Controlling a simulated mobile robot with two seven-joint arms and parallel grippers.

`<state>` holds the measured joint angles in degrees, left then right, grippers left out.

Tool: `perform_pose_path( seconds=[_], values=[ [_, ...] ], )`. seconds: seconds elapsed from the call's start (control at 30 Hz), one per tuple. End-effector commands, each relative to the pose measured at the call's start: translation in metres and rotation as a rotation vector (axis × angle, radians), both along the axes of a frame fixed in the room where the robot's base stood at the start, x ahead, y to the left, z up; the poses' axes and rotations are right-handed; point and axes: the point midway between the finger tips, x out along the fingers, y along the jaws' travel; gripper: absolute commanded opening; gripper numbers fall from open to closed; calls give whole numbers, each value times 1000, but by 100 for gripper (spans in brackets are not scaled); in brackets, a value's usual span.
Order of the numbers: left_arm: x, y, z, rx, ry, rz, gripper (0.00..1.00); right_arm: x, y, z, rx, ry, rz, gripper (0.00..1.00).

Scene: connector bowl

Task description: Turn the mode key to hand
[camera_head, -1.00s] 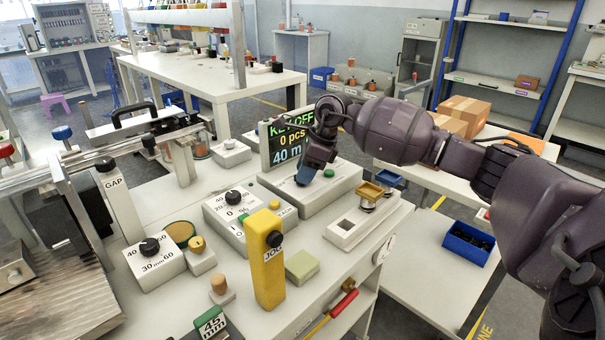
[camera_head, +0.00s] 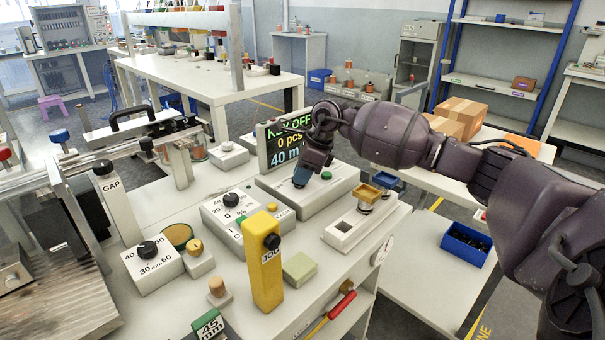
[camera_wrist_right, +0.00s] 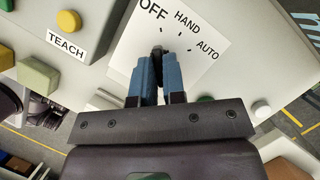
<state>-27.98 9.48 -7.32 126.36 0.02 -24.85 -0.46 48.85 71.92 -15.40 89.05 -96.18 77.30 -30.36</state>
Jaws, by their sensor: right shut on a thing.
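The mode key (camera_wrist_right: 157,50) is a small dark piece on a white plate (camera_wrist_right: 205,62) lettered OFF, HAND and AUTO in the right wrist view. My right gripper (camera_wrist_right: 156,68) has its blue fingers shut on the key. They hide most of it, so its exact pointing is hard to tell. In the head view my right gripper (camera_head: 302,176) reaches down onto the grey control box (camera_head: 318,198), hiding the key there. The display (camera_head: 283,143) behind it reads KEY OFF, 0 pcs and 40 with a cut-off unit. My left gripper is not in view.
A green button (camera_head: 326,175) sits close beside my right gripper. A yellow JOG post (camera_head: 264,270) and a dial box (camera_head: 236,222) stand in front. A white box with a brass-coloured part (camera_head: 368,193) stands to the right. The display is close behind the gripper.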

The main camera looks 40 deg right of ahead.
Motion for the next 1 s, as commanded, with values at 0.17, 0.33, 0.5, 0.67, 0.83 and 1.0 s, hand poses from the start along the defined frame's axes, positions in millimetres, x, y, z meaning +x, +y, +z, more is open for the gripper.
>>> perform_pose_path(
  seconds=[0.17, 0.33, 0.5, 0.67, 0.83, 1.0],
  values=[
    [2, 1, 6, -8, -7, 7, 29, -1, 0, 4, 0, -5, -85, 0],
    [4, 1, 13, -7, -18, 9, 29, -2, 1, 6, 1, -5, -216, 0],
    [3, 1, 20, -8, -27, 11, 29, -2, 3, 6, 2, -7, -362, 0],
    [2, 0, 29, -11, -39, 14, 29, -2, 3, 6, 1, -6, -491, 0],
    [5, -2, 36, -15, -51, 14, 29, -2, 4, 4, 2, -4, -607, 0],
    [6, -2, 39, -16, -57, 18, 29, -2, 4, 3, 1, -2, -688, 0]
  ],
)
